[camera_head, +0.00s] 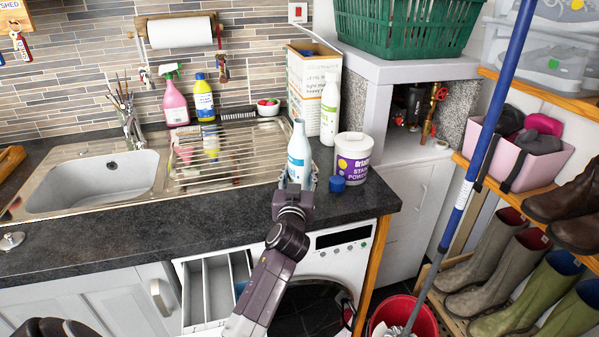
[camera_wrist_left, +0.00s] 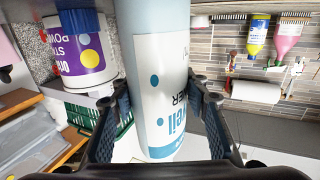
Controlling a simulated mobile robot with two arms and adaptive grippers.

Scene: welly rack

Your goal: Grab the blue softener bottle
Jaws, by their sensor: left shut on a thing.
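The blue softener bottle (camera_head: 299,155), pale blue and white with a blue label, is upright at the front right of the worktop. My left gripper (camera_head: 295,183) is around its lower part, with one finger on each side. In the left wrist view the bottle (camera_wrist_left: 160,85) fills the space between the fingers of my left gripper (camera_wrist_left: 155,100), which is shut on it. The bottle's base is hidden behind the gripper in the head view, so I cannot tell whether it touches the worktop. My right gripper is not in view.
A white and purple stain powder tub (camera_head: 353,160) stands close right of the bottle, with a blue cap (camera_head: 337,184) in front. A tall box (camera_head: 306,95) and a white-green bottle (camera_head: 330,110) stand behind. The draining rack (camera_head: 225,155) is left. A blue pole (camera_head: 490,115) rises at right.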

